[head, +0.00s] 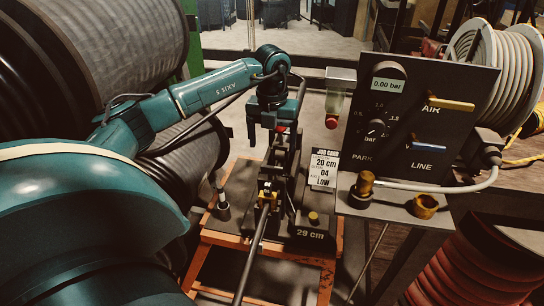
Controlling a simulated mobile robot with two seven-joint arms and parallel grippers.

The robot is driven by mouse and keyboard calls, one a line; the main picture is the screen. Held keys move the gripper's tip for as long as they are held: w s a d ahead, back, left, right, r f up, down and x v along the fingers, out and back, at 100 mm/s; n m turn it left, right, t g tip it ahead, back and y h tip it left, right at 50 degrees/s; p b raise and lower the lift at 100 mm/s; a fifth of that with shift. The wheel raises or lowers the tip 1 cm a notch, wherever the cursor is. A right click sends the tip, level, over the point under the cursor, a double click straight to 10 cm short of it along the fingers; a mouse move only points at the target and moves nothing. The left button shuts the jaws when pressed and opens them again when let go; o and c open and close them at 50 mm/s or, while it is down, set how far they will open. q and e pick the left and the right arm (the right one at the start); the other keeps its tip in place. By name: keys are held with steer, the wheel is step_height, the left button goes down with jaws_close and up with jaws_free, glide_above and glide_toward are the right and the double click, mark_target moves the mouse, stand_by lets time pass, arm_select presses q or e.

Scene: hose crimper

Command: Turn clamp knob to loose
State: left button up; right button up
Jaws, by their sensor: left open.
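The crimper (298,228) stands on an orange-framed stand, with a dark hose (250,255) running up to a yellow clamp part (267,197). A small yellow knob (314,217) sits on the crimper's base, right of the clamp part. No label shows which part is the clamp knob, and its setting cannot be read. My left gripper (278,128) points down above the back of the crimper, behind the clamp part. It is open; its fingers are small and dark against the machine, and contact cannot be judged. My right gripper is out of view.
A job card (323,170) reads 20 cm, 04, LOW. A black control panel (415,115) shows 0.00 bar, with AIR and LINE levers. A shelf below it holds brass fittings (425,206). Large hose reels (110,50) crowd the left; a red reel (475,265) stands lower right.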

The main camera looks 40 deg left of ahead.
arm_select(q)
step_height(320, 180, up, 6)
steer(key=shift+f, duration=0.2)
stand_by(0.6)
